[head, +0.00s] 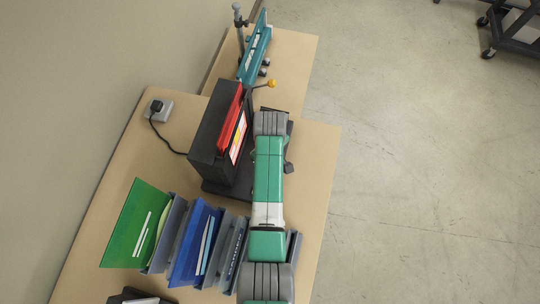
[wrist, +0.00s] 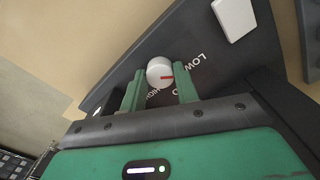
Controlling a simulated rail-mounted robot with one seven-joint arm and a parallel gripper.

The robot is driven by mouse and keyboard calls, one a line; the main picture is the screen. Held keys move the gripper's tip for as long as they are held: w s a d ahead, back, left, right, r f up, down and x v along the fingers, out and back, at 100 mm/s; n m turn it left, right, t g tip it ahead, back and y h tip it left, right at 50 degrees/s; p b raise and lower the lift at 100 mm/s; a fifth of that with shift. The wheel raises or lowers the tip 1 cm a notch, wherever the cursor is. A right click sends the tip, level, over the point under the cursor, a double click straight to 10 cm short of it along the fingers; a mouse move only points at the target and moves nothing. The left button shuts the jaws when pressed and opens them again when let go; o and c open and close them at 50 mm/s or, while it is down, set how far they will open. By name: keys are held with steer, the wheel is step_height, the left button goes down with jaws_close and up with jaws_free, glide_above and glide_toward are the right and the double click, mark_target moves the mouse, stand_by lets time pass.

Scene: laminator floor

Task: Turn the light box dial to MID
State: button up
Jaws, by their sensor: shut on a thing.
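The light box dial (wrist: 159,69) is a round white knob with a red mark, on a dark sloped panel (wrist: 115,75) in the wrist view. The red mark points right, towards the space below the word LOW. HIGH is partly visible below the knob. Another label between them is mostly hidden by the right finger; only one letter shows. My gripper (wrist: 160,88) has its two green fingers on either side of the knob and is shut on it. In the head view my arm covers the dial and the gripper.
A black box with a red front (head: 215,135) stands left of my arm on the tan table (head: 318,165). Upright green and blue folders (head: 195,243) stand nearer. A teal tool (head: 257,50) lies at the back. A white piece (wrist: 235,18) sits on the panel.

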steer(key=m+p, duration=0.2)
steer(key=m, duration=0.3)
steer(key=shift+r, duration=0.15)
steer(key=m+p, duration=0.1)
steer(key=m, duration=0.4)
steer(key=shift+m, duration=0.3)
stand_by(0.4)
steer(key=o, duration=1)
step_height(320, 180, up, 8)
steer(key=shift+f+p, duration=0.2)
steer(key=shift+p, duration=0.35)
